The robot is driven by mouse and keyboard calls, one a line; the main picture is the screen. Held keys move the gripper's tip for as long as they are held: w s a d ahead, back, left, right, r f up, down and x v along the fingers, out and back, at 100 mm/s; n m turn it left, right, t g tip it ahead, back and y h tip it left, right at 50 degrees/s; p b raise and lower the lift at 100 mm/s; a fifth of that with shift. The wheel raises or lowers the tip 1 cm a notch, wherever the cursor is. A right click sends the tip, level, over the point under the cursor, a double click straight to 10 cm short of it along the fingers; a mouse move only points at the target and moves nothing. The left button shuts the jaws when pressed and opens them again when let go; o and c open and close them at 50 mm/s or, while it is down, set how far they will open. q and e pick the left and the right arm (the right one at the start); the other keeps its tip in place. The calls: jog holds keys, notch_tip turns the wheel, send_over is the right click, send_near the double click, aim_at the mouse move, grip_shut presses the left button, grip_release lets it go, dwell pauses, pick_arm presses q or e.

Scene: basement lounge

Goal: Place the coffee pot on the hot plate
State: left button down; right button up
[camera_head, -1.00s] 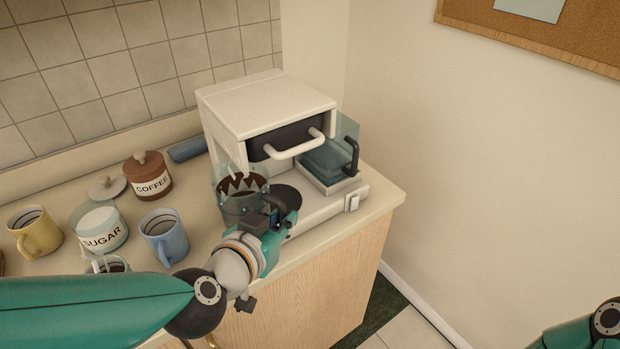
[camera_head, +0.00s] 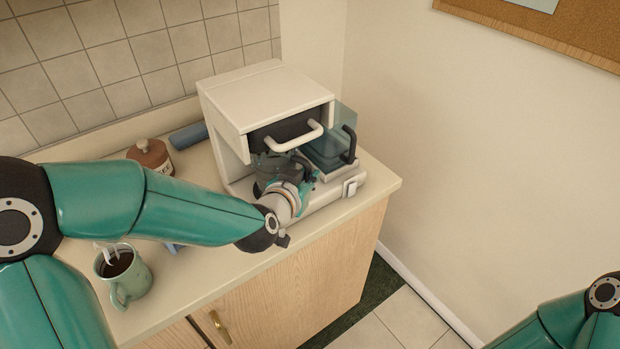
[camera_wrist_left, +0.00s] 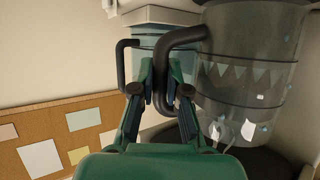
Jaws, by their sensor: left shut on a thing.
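The clear glass coffee pot (camera_head: 280,170) is inside the white coffee maker (camera_head: 265,90), under its dark brew basket. In the left wrist view the pot (camera_wrist_left: 245,85) shows large, with a zigzag pattern, and looks upside down. My left gripper (camera_head: 303,190) is shut on the pot's black handle (camera_wrist_left: 180,45). The pot is over the left side of the machine's base, where the round hot plate is now hidden by pot and gripper. I cannot tell whether the pot touches the plate. My right gripper is out of view; only my right arm shows at lower right.
A clear container with a black handle (camera_head: 328,145) stands right of the pot. The white basket handle (camera_head: 296,138) juts out above. A green mug (camera_head: 125,275) and a brown jar (camera_head: 150,154) stand on the counter to the left. A corkboard (camera_head: 545,30) hangs on the wall.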

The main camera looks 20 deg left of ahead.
pick_arm(q)
jog(key=shift+f, duration=0.15)
jog(key=shift+f, duration=0.15)
jog(key=c, duration=1.2)
grip_release()
jog(key=shift+s+r, duration=0.1)
jog(key=shift+r, duration=0.15)
jog(key=shift+b+v, duration=0.7)
jog(key=shift+v, duration=5.25)
